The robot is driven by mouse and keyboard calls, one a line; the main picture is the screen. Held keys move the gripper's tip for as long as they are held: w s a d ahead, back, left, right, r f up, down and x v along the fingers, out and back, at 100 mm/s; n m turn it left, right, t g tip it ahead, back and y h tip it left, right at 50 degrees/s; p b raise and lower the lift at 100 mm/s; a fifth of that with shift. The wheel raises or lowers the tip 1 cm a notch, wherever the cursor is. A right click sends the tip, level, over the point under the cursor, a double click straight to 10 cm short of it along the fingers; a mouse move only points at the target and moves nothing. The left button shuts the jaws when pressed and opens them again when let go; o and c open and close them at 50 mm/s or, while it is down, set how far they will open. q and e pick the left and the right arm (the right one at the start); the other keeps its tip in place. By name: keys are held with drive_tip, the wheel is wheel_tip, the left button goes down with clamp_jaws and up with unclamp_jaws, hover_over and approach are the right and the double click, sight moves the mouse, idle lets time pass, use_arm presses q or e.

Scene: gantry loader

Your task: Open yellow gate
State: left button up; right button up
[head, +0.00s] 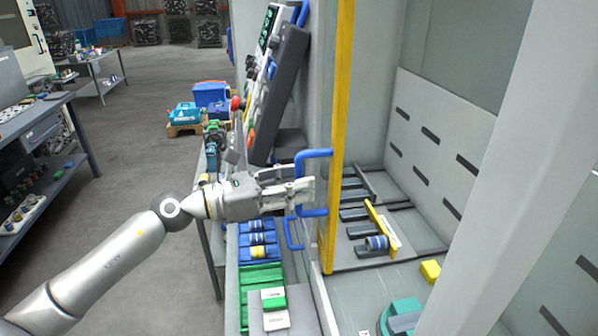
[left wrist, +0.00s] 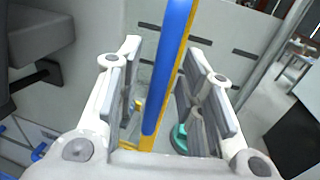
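The yellow gate edge (head: 341,120) stands upright in the middle of the head view, at the left side of the machine opening. A blue handle (head: 322,153) is fixed to it and sticks out to the left. My left gripper (head: 303,190) is at this handle, with its fingers reaching it from the left. In the left wrist view, the blue handle (left wrist: 170,65) runs between the two spread fingers of the gripper (left wrist: 163,60), with a gap on each side. The yellow edge (left wrist: 178,60) shows just behind it. My right gripper is not in view.
Inside the machine is a grey floor with dark rails and a yellow-edged fixture (head: 381,228). A control panel (head: 277,95) hangs above left of the gripper. Blue bins (head: 258,226) and green bins (head: 262,278) lie below. Open floor (head: 140,130) is at left.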

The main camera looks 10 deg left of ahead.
use_arm(q)
drive_tip(key=shift+w+d, duration=0.25)
drive_tip(key=shift+d, duration=0.05)
drive_tip(key=shift+c, duration=0.2)
clamp_jaws()
drive_tip(key=w+b, duration=0.1)
drive_tip(key=w+a+b, duration=0.1)
drive_tip(key=w+b, duration=0.1)
drive_tip(key=w, duration=0.1)
drive_tip(key=shift+w+a+f, duration=0.1)
drive_tip(key=shift+a, duration=0.25)
